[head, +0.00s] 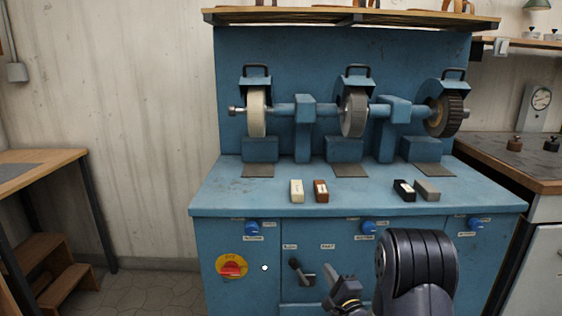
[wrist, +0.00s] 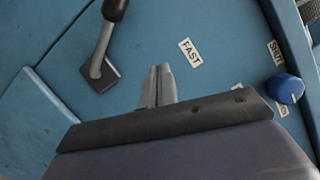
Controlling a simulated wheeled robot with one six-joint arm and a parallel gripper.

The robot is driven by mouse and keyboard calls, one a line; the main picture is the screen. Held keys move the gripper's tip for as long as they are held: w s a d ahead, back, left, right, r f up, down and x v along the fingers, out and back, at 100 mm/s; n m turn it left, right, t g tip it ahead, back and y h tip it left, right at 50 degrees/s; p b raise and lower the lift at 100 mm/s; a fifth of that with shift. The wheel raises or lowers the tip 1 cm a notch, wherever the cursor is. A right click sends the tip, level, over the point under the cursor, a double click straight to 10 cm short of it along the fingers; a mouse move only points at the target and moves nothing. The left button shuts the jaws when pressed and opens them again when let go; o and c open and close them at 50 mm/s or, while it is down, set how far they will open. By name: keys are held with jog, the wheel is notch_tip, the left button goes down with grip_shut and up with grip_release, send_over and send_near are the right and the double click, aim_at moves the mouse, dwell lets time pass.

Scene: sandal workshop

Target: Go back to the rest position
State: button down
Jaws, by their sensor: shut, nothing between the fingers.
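My gripper (head: 334,276) is in front of the blue machine's front panel, low and right of centre in the head view. Its grey fingers are closed together with nothing between them, as the wrist view (wrist: 157,88) also shows. A lever with a black grip (head: 295,264) is just left of the fingers and leans to the upper left. In the wrist view the lever (wrist: 103,45) stands apart from the fingers. A label reading FAST (wrist: 190,52) is on the panel near the fingertips.
The blue machine (head: 330,208) carries several wheels, with small blocks such as a white one (head: 297,190) on its top. Blue knobs (head: 368,227) and a red-and-yellow switch (head: 231,267) are on its front. A wooden bench (head: 40,158) stands left; floor (head: 130,287) shows between.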

jog(key=shift+s+d+f+m+t, duration=0.1)
jog(key=shift+s+d+f+m, duration=0.15)
jog(key=shift+d+f+m, duration=0.35)
jog(key=shift+s+d+f+m+t, duration=0.1)
jog(key=shift+s+d+f+m, duration=0.2)
jog(key=shift+d, duration=0.45)
jog(key=shift+s+d+f+m+t, duration=0.1)
jog(key=shift+s+d+f+m, duration=0.15)
jog(key=shift+d+f, duration=0.35)
